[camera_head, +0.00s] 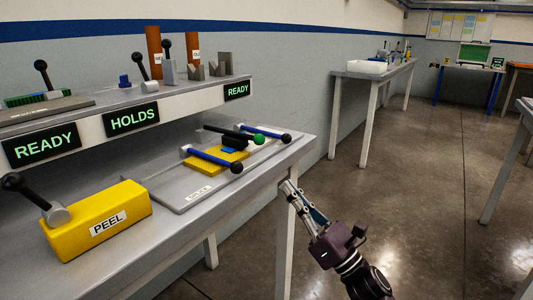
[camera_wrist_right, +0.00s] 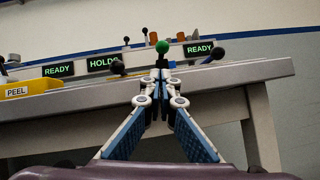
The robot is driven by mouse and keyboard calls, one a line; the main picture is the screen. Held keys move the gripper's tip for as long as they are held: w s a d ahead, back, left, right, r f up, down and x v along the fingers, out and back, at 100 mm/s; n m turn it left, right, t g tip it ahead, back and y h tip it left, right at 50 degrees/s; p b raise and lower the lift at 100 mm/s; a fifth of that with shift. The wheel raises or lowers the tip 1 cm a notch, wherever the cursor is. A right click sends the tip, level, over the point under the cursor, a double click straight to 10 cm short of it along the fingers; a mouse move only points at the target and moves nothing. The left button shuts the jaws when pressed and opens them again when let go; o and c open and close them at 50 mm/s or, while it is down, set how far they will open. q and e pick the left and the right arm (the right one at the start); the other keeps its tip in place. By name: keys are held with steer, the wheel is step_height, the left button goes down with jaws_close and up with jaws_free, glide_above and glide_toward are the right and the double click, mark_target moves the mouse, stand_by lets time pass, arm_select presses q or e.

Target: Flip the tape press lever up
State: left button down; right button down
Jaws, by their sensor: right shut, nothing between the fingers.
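A grey splice plate (camera_head: 164,187) lies on the bench and carries a small yellow block (camera_head: 238,157). A black lever (camera_head: 226,133) with a green knob (camera_head: 259,139) lies low over this block; it looks like the tape press lever. Two blue levers with black knobs, a near one (camera_head: 210,158) and a far one (camera_head: 262,131), lie beside it. My right gripper (camera_head: 289,187) is shut and empty, off the bench's front edge. In the right wrist view, the green knob (camera_wrist_right: 162,47) shows just beyond the fingertips (camera_wrist_right: 165,76), apparently apart from them. My left gripper is out of view.
A yellow PEEL box (camera_head: 92,228) with a black-knobbed lever stands at the near left. A raised shelf (camera_head: 170,103) with READY and HOLDS displays runs behind. The bench edge and a white leg are close to my right gripper. Open floor (camera_head: 420,190) lies to the right.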

mark_target(265, 167)
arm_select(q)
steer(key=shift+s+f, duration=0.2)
arm_select(e)
steer(key=shift+w+d, duration=0.1)
steer(key=shift+w, duration=0.1)
steer(key=x, duration=0.8)
steer(key=shift+w+r, duration=0.1)
steer(key=shift+w, duration=0.1)
steer(key=shift+x, duration=0.85)
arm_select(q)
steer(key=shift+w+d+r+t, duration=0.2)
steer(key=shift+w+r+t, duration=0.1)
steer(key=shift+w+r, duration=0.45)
arm_select(e)
steer(key=shift+s, duration=0.15)
